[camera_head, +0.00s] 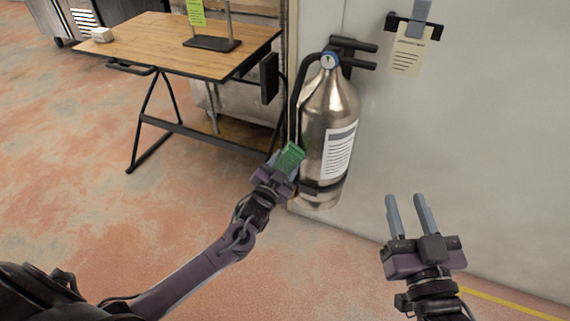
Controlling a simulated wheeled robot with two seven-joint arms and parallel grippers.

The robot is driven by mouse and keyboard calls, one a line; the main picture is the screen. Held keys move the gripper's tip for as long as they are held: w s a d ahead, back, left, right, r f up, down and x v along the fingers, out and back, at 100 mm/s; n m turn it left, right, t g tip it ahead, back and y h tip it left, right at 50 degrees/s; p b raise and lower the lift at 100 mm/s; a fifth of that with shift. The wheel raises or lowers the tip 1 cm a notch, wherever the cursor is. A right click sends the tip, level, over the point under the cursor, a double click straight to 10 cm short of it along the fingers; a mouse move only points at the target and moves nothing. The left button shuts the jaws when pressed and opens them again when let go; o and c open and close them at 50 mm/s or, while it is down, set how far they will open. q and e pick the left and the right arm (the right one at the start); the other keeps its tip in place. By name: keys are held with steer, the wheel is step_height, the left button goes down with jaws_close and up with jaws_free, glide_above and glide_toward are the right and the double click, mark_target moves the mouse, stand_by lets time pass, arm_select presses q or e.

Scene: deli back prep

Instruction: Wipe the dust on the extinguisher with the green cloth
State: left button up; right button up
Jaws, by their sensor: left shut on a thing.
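The silver extinguisher (318,107) hangs upright on the wall, with a white label on its right side, a dark strap low on its body and a black hose along its left. My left gripper (281,167) is shut on the green cloth (290,156), at the lower left side of the extinguisher. The cloth looks close against the metal, but I cannot tell if it touches. I cannot make out dust on the visible surface. My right gripper (409,214) is open and empty, pointing up, to the lower right of the extinguisher.
A wooden-topped table (163,37) with black legs stands to the left, holding a dark stand (212,43) with a green note and a small white block (102,35). A tag (408,52) hangs on the wall at upper right. The floor in front is clear.

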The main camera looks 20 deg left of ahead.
mark_target(287, 157)
arm_select(q)
steer(key=shift+w, duration=0.15)
steer(key=shift+r, duration=0.15)
step_height(287, 157, up, 3)
steer(key=p, duration=0.3)
steer(key=shift+r+p, duration=0.2)
steer(key=shift+p, duration=0.15)
steer(key=shift+f, duration=0.1)
steer(key=shift+d, duration=0.1)
steer(key=shift+d, duration=0.4)
